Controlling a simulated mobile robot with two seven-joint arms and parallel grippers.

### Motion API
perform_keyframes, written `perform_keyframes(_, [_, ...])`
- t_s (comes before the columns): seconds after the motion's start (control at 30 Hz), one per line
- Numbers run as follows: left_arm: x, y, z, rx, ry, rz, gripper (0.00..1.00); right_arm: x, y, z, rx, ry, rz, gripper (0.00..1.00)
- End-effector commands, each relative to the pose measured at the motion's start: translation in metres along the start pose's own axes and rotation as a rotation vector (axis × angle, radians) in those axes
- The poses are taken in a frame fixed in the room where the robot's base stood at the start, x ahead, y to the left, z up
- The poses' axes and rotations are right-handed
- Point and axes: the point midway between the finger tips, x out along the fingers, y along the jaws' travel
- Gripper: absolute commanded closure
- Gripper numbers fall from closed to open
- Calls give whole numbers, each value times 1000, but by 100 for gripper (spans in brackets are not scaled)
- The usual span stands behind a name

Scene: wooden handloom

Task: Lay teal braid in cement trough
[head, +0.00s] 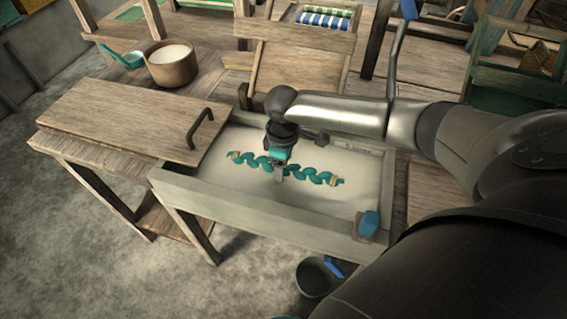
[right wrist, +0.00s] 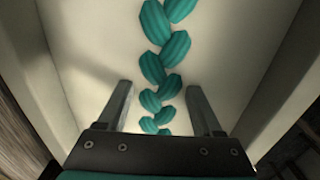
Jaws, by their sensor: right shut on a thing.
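The teal braid (head: 313,176), with tan ties near its ends, is in the cement trough (head: 250,214), stretched left to right over the pale filling. My right gripper (head: 280,174) reaches down from above and is shut on the braid near its middle. In the right wrist view the braid (right wrist: 153,70) runs between the two fingers of my right gripper (right wrist: 160,103), over the pale surface between the trough's walls. I cannot tell whether the whole braid touches the filling. My left gripper is not in view.
A wooden board (head: 130,118) with a black handle (head: 204,125) lies left of the trough. A bowl of white stuff (head: 172,66) and a teal ladle (head: 130,59) stand behind. A blue block (head: 368,222) sits at the trough's front right corner. A dark bucket (head: 314,278) is below.

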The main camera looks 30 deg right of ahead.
Motion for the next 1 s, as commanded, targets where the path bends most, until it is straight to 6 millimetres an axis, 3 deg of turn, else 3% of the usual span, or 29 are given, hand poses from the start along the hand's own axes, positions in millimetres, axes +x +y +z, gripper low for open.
perform_keyframes(0.3, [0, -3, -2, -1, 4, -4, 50, 1, 0, 0, 0, 2, 1, 73])
perform_keyframes(0.33, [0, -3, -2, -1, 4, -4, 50, 1, 0, 0, 0, 2, 1, 29])
perform_keyframes(0.6, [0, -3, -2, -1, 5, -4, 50, 1, 0, 0, 0, 1, 1, 0])
perform_keyframes(0.87, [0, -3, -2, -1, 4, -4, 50, 0, 0, 0, 0, -1, 0, 0])
perform_keyframes(1.0, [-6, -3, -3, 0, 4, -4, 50, -14, 1, 0, -1, 0, 2, 0])
